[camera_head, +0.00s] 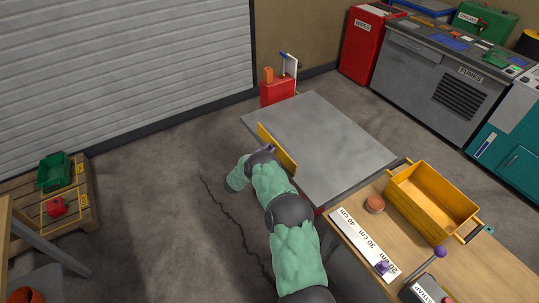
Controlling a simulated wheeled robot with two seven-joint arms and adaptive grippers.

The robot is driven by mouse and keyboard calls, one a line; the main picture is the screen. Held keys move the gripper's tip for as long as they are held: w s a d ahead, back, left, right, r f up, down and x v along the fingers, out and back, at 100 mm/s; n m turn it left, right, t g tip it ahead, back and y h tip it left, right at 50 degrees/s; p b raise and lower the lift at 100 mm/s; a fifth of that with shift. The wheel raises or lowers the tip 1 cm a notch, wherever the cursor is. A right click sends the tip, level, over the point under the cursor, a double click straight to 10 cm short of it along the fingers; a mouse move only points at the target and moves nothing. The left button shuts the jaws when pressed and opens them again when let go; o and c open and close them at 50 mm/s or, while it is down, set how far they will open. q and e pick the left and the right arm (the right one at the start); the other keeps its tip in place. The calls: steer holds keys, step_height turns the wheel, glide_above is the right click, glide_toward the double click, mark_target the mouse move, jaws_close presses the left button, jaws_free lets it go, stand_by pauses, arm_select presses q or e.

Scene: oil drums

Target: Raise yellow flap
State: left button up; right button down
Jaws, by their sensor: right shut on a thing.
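The yellow flap (283,157) is a narrow yellow strip along the left edge of a grey flat-topped table (330,140). My right arm reaches up from the bottom of the view, and my right gripper (270,149) is at the flap's outer face near its middle. It is shut on the flap; the fingertips are small and partly hidden by the wrist. I cannot tell the flap's exact angle. My left gripper is not in view.
A wooden bench at lower right holds a yellow crate (421,206), a reddish-brown round thing (375,204) and a white ruler strip (360,243). A red box (278,91) stands behind the grey table. A pallet (82,205) is at left.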

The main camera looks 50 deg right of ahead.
steer(key=shift+w+a+h+b, duration=0.2)
steer(key=shift+h+b, duration=0.4)
steer(key=shift+b, duration=0.1)
steer(key=c, duration=1.1)
jaws_free()
steer(key=shift+o, duration=0.2)
steer(key=shift+f, duration=0.15)
steer(key=shift+a, duration=0.1)
steer(key=shift+a+f, duration=0.1)
steer(key=shift+a, duration=0.2)
steer(key=a+f, duration=0.1)
steer(key=a, duration=1)
steer(key=shift+s+f, duration=0.2)
steer(key=shift+s, duration=0.15)
